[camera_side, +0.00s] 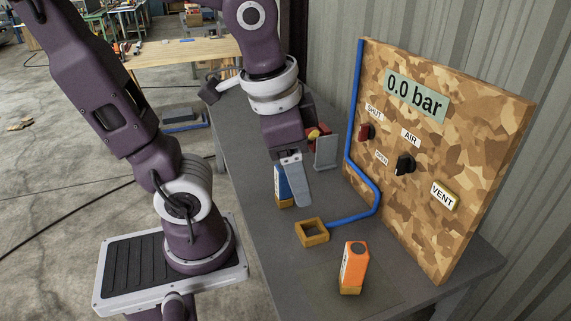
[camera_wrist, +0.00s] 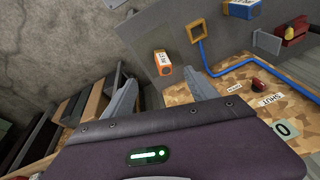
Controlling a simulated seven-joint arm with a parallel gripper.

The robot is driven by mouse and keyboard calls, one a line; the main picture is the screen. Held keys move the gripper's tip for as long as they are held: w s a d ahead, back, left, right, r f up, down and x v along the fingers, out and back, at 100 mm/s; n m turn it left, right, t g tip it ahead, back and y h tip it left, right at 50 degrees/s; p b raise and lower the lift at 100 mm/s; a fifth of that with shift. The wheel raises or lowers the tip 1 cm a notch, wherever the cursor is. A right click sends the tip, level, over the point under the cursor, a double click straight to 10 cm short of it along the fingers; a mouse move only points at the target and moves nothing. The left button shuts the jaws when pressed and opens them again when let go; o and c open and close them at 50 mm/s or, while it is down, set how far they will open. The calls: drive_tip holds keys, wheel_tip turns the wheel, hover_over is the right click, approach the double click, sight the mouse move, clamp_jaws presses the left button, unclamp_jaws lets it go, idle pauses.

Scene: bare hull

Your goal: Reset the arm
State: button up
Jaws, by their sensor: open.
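My gripper (camera_side: 295,182) hangs over the grey table, left of the camouflage-patterned panel, with its fingers pointing down. In the wrist view its two fingers (camera_wrist: 160,88) are spread apart with nothing between them. In the side view one finger mostly hides the other. My arm reaches in from the top of the picture. A blue and white box (camera_side: 281,187) stands partly hidden behind the finger; I cannot tell whether they touch. An orange and white box (camera_side: 352,272) stands apart from the gripper near the table's front.
The panel (camera_side: 480,135) carries a "0.0 bar" display (camera_side: 415,97), a red knob (camera_side: 366,132), a black knob (camera_side: 404,163) and a VENT button (camera_side: 445,195). A blue pipe (camera_side: 350,217) runs to a square wooden frame (camera_side: 312,233). A grey plate (camera_side: 327,153) stands near red and yellow items.

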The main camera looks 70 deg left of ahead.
drive_tip(key=s+n+t, duration=0.1)
drive_tip(key=s+r+n+t, duration=0.1)
drive_tip(key=shift+d+r+n+h, duration=0.2)
drive_tip(key=shift+r+n+h, duration=0.05)
drive_tip(key=shift+n+h, duration=0.15)
idle(1.6)
